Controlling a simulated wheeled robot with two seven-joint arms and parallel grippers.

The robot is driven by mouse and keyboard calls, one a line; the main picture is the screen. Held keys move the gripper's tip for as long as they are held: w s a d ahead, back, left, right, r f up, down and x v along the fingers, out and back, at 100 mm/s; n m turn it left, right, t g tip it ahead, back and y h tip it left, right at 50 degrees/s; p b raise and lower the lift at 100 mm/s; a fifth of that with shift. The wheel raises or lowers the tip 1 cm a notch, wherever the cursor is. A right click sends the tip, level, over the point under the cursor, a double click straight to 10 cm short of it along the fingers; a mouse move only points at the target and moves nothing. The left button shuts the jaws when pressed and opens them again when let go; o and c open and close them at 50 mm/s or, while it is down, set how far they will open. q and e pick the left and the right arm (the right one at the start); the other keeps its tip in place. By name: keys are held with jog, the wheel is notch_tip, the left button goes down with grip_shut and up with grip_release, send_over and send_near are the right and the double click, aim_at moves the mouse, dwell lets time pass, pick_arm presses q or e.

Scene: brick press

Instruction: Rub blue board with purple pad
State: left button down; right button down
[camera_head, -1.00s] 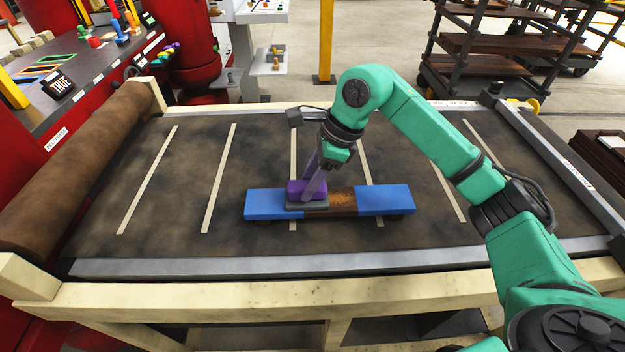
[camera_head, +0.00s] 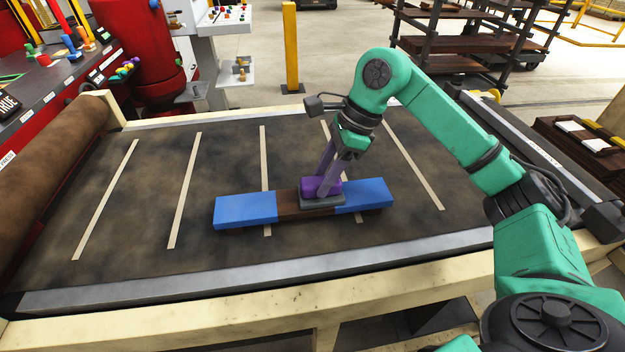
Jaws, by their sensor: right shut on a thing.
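The blue board (camera_head: 246,210) lies flat on the dark conveyor belt, its two ends blue and a brown band (camera_head: 290,205) across its middle. The purple pad (camera_head: 312,187) has a grey base and rests on the board, right of its middle, over the brown band's right part and near the right blue end (camera_head: 368,193). My right gripper (camera_head: 328,182) is shut on the pad from above, with its fingers on either side of it. The pad hides part of the board's surface. My left gripper is out of view.
The belt (camera_head: 140,205) has pale cross stripes and is clear around the board. A brown roller (camera_head: 55,170) bounds it at left, and a cream rail (camera_head: 250,305) runs along the front. A red control panel (camera_head: 50,80) stands at the far left. Shelves (camera_head: 470,45) stand behind at right.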

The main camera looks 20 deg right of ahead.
jog(key=shift+s+d+f, duration=0.15)
jog(key=shift+d+f, duration=0.1)
jog(key=shift+d, duration=0.3)
jog(key=shift+s+d+r, duration=0.1)
jog(key=shift+s+d, duration=0.1)
jog(key=shift+d, duration=0.2)
notch_tip(320, 180, up, 6)
jog(key=p, duration=0.4)
jog(key=shift+p, duration=0.4)
jog(key=shift+w, duration=0.1)
notch_tip(320, 180, up, 3)
jog(key=p, duration=0.3)
jog(key=shift+r, duration=0.2)
jog(key=shift+f, duration=0.1)
jog(key=shift+f, duration=0.1)
